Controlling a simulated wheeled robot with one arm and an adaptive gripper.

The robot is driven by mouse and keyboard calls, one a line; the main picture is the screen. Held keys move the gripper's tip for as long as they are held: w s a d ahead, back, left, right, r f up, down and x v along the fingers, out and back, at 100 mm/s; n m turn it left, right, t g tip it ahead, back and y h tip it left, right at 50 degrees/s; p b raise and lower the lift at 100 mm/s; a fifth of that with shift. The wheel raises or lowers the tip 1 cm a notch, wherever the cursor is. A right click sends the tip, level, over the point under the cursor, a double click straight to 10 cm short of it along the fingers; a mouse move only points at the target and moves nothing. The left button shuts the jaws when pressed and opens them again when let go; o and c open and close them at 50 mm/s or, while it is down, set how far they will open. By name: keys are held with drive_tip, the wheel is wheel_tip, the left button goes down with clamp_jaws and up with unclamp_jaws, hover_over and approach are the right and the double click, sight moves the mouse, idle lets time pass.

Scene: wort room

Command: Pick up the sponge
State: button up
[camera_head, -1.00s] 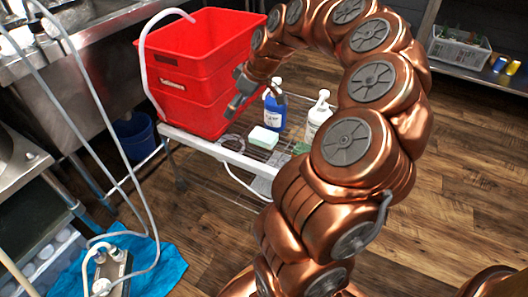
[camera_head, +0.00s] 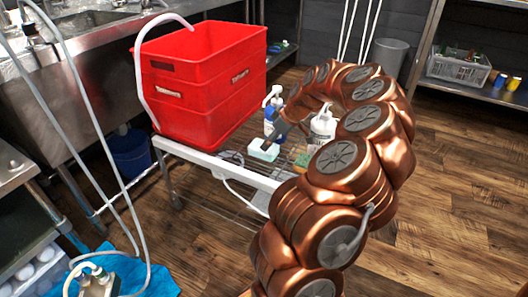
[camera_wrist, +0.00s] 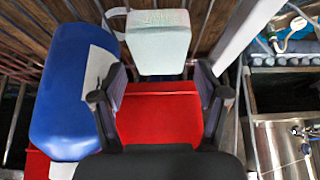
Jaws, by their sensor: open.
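The sponge, a pale white-green block (camera_head: 261,152), lies on the wire cart top near its front rail, just right of the red crates. In the wrist view the sponge (camera_wrist: 159,40) shows at top centre, beyond my fingertips. My gripper (camera_head: 271,146) reaches down close above it, partly covering it in the head view. In the wrist view my gripper (camera_wrist: 161,92) is open, its fingers apart with nothing held between them; a red surface shows behind the gap. Whether a finger touches the sponge is not clear.
A blue bottle (camera_head: 270,122) stands close behind the sponge, and a white pump bottle (camera_head: 322,127) to the right. A small green-brown item (camera_head: 302,161) lies near the white bottle. Stacked red crates (camera_head: 205,85) stand to the left. The cart's front rail (camera_head: 215,163) is close.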

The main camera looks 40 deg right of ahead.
drive_tip(key=b+x, duration=0.2)
drive_tip(key=x, duration=0.2)
drive_tip(key=shift+w+f, duration=0.25)
drive_tip(key=shift+r, duration=0.1)
drive_tip(key=c, duration=0.4)
drive_tip(key=shift+o, duration=0.2)
